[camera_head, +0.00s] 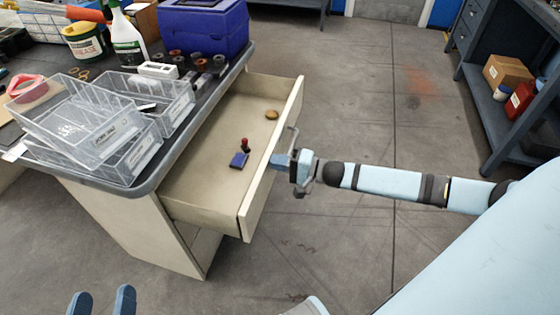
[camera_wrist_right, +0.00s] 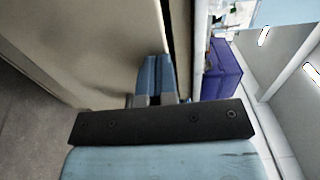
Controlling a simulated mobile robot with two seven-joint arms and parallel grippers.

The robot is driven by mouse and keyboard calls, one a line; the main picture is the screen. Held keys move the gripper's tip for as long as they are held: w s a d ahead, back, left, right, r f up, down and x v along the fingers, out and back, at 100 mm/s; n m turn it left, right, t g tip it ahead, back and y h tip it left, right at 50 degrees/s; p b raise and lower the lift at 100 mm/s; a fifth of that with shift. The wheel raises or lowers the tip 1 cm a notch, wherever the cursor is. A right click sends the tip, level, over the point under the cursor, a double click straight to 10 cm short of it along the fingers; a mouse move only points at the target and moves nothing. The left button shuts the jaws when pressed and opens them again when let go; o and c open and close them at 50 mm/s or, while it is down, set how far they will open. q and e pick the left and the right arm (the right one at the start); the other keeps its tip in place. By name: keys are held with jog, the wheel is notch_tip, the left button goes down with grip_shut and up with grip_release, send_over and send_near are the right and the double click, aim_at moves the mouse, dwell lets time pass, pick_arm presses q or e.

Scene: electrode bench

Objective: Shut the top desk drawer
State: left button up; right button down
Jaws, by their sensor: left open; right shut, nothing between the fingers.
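The top desk drawer (camera_head: 222,170) is pulled out of the desk in the head view. Its cream front panel (camera_head: 262,185) faces right and has a metal bar handle (camera_head: 292,140). A small blue box, a red-topped item and a yellowish round item lie inside. My right gripper (camera_head: 280,161) is at the outer side of the front panel, close to the handle; whether it touches is unclear. In the right wrist view its fingers (camera_wrist_right: 156,78) are shut together with a pale panel ahead of them. My left gripper (camera_head: 102,301) is open at the bottom left edge, away from the drawer.
The dark desktop (camera_head: 225,75) carries clear plastic bins (camera_head: 85,130), a blue case (camera_head: 203,30), a spray bottle (camera_head: 126,40) and a green tub (camera_head: 85,42). A dark shelf (camera_head: 490,115) stands at the right. The floor (camera_head: 360,90) between is clear.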

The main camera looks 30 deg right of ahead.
pick_arm(q)
jog(key=shift+s+d+r+t+h+b, duration=0.1)
jog(key=shift+d+r+t+h+b, duration=0.2)
jog(key=shift+r, duration=0.3)
jog(key=shift+s+d+r+t+h+b, duration=0.1)
jog(key=shift+d+r+t+h+b, duration=0.15)
jog(key=shift+r, duration=0.3)
pick_arm(e)
jog(key=x, duration=2.4)
jog(key=shift+w+a+r, duration=0.15)
jog(key=shift+a, duration=0.05)
